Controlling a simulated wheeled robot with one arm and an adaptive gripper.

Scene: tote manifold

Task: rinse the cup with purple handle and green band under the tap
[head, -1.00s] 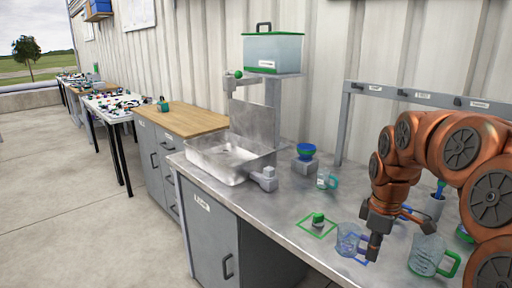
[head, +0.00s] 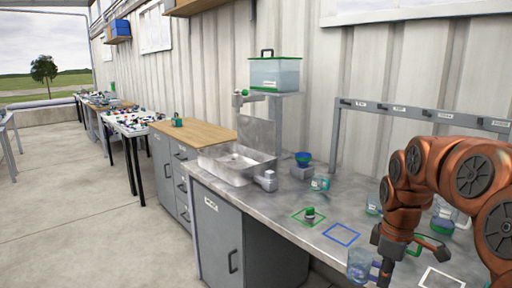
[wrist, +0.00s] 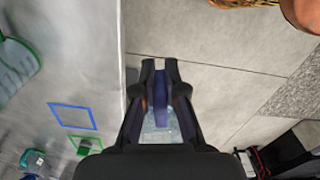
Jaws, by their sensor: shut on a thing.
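My gripper (head: 384,272) is shut on the purple handle (wrist: 160,94) of a clear bluish cup (head: 360,264). The cup is held off the counter at its front edge, and the wrist view shows floor beneath it. Its green band cannot be made out. The tap (head: 241,96), with a green knob, is on the clear green-lidded tote (head: 275,73) on a raised shelf. The metal sink basin (head: 226,171) is below the tap, at the far left of my gripper.
The blue outline (head: 341,234) is empty. A small green-topped item (head: 310,214) is in the green outline. A teal-handled cup (head: 320,184) and a blue-green bowl (head: 303,157) on a grey block stand near the sink. Floor left of the counter is clear.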

